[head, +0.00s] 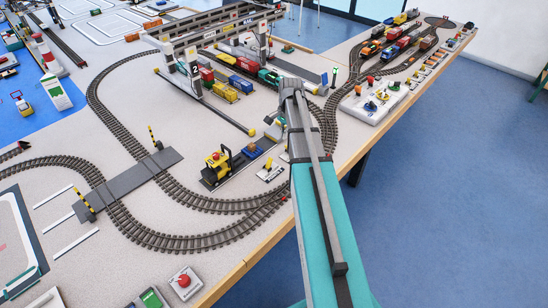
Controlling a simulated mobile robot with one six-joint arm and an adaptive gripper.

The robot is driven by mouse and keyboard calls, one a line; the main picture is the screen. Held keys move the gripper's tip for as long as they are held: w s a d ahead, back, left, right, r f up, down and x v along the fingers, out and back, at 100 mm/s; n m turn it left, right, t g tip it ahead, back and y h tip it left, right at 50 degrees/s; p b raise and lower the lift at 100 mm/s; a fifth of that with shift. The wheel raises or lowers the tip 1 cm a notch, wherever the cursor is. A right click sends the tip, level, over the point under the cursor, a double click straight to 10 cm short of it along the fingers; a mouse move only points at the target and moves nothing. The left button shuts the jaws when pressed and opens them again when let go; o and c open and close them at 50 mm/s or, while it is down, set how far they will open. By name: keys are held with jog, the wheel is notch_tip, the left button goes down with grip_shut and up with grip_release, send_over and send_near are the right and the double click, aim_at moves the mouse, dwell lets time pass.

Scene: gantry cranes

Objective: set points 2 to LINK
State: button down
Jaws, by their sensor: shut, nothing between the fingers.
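My arm reaches up from the bottom edge of the head view. My gripper (271,128) shows just left of the arm's far end, small and partly hidden by it, shut and empty. A small white plate with a dark lever-like part (269,170) lies on the table left of the arm, below my gripper and apart from it. It may be a points lever; I cannot read its label or tell its setting. Track junctions (318,112) lie right of the arm. The word LINK is not legible anywhere, and the arm covers some track.
A yellow vehicle (217,164) stands left of the plate. A gantry crane marked 2 (195,72) stands behind, beside rows of wagons (241,86). A white tray of small items (374,102) is right of the arm. A red button box (184,282) sits near the front table edge.

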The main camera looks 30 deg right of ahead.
aim_at(280, 161)
jog(key=shift+a+f, duration=0.1)
jog(key=shift+f, duration=0.05)
jog(key=f+b, duration=0.3)
jog(key=a+f+b, duration=0.1)
jog(key=f+b, duration=0.5)
jog(key=b, duration=0.1)
jog(key=shift+s+a+f, duration=0.15)
jog(key=shift+s+f, duration=0.1)
jog(key=shift+f, duration=0.1)
jog(key=shift+s+a+r+p, duration=0.2)
jog(key=shift+a+r+p, duration=0.15)
jog(key=shift+a, duration=0.1)
jog(key=shift+s+a+r+p, duration=0.2)
jog(key=shift+a+r+p, duration=0.1)
jog(key=shift+a, duration=0.15)
jog(key=shift+s+a+r+p, duration=0.1)
jog(key=shift+a+r+p, duration=0.1)
jog(key=shift+a, duration=0.2)
jog(key=shift+s+a+r+p, duration=0.1)
jog(key=shift+a+r+p, duration=0.05)
jog(key=shift+a, duration=0.25)
jog(key=shift+s+d, duration=0.15)
